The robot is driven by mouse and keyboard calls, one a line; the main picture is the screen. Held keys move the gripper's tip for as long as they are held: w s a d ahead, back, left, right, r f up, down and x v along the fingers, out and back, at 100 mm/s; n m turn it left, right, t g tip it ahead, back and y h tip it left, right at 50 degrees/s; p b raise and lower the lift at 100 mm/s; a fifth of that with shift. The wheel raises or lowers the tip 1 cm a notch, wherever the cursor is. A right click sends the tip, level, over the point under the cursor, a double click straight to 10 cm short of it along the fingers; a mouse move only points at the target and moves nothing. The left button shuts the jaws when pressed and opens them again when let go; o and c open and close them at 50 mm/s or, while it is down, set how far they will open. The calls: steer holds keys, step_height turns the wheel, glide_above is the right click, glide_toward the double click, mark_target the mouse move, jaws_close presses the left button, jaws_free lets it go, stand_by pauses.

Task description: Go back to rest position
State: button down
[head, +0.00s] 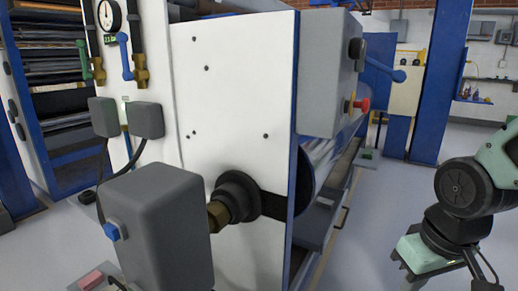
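My arm comes in at the right edge, with pale green links and dark joints. Its end, my gripper (432,258), is low at the right, in front of the grey floor and apart from the machine. Its pale green body shows from above. The fingertips are not clearly visible, so I cannot tell whether it is open or shut. I see no object held in it.
A machine with a white side panel (228,90) and large roller (325,160) fills the middle. A grey control box (325,65) with a red button (362,105) juts from it. A grey motor housing (160,225) stands in front. Open floor (385,215) lies between machine and arm.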

steer(key=s+a+r+n+g, duration=0.2)
steer(key=s+a+n, duration=0.3)
steer(key=s+a, duration=0.6)
step_height(320, 180, up, 19)
steer(key=p, duration=1.9)
steer(key=shift+w+a+f, duration=0.15)
